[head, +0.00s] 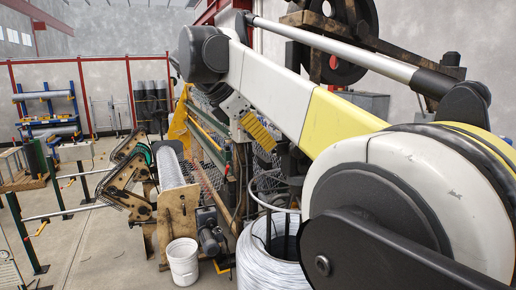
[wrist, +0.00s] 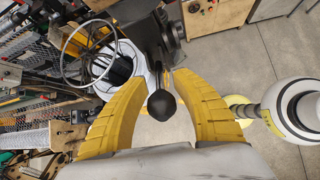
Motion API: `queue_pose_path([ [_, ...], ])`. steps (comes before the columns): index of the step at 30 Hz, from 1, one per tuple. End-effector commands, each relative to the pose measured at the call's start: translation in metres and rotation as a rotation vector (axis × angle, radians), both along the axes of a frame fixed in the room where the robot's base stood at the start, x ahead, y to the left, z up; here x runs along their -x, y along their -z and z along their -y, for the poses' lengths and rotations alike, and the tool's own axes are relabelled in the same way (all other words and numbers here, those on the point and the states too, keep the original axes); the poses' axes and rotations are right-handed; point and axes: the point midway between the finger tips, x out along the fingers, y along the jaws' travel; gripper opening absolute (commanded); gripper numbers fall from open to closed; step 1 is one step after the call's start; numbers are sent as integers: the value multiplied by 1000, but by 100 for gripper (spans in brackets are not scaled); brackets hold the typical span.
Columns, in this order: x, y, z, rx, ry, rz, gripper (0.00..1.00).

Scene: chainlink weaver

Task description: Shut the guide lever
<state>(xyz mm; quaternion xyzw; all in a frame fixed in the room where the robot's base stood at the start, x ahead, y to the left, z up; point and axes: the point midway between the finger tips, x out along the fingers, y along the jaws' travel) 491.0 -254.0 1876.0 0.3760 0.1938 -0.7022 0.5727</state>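The guide lever shows in the wrist view as a thin rod with a black ball knob (wrist: 162,105) at its end. Its rod runs up the picture to a dark grey machine block (wrist: 150,25). My gripper (wrist: 155,62) has its two yellow fingers spread, one on each side of the knob and rod. Gaps show between the knob and both fingers. In the head view the yellow fingers of my gripper (head: 260,132) are beside the weaving machine. I cannot make out the lever there; my arm and the machine parts crowd that spot.
A large wire coil (head: 268,262) with a hoop above it stands below my gripper. A white bucket (head: 182,262) and a mesh roll (head: 170,168) are to the left. Chain-link mesh and machine framing lie close to my gripper. Open floor (head: 105,245) is at the lower left.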

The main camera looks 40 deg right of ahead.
Motion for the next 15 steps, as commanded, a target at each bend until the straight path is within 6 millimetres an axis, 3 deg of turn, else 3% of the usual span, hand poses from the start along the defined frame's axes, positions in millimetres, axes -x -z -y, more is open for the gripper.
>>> queue_pose_path([
  [6,-4,-37,-33,0,-2,-1,32],
  [15,-5,-61,-52,1,0,0,32],
])
